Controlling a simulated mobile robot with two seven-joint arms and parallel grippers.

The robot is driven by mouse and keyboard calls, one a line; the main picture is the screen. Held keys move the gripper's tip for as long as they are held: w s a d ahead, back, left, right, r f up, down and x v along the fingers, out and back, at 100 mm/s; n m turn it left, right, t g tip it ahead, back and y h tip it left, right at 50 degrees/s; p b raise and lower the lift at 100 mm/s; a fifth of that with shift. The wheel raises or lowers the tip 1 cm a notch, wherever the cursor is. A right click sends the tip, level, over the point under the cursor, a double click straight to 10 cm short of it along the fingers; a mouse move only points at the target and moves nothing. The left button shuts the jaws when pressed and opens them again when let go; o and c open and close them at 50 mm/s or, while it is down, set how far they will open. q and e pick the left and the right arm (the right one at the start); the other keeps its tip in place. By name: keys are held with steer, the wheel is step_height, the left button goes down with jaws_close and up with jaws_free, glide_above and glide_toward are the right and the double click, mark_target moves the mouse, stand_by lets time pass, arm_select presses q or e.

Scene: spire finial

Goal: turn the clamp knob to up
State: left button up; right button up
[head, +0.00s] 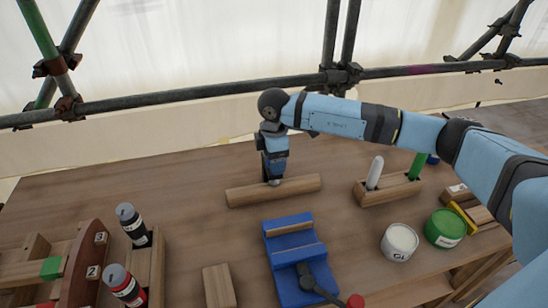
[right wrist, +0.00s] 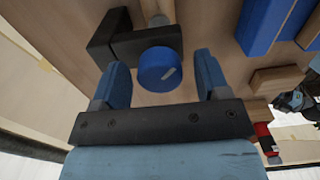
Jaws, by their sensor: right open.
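The clamp knob (right wrist: 158,62) is a round blue disc with a short pale slanted mark near its lower right edge. It sits on a black clamp bracket (right wrist: 105,42) in the right wrist view. My right gripper (right wrist: 162,80) is open, with one blue finger on each side of the knob and a visible gap to both. In the head view my right gripper (head: 274,178) points down at a long wooden bar (head: 300,186); the knob is hidden there behind the gripper. My left gripper is out of view.
A blue fixture (head: 292,248) with a red-tipped lever stands in front of the bar. Two bottles (head: 132,222) stand left; a white can (head: 399,242) and a green can (head: 445,228) stand right. A wooden block (head: 218,286) lies near the front. Scaffold pipes (head: 200,92) cross behind.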

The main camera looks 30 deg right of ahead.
steer(key=c, duration=0.9)
steer(key=shift+c, duration=0.2)
steer(key=shift+n, duration=0.4)
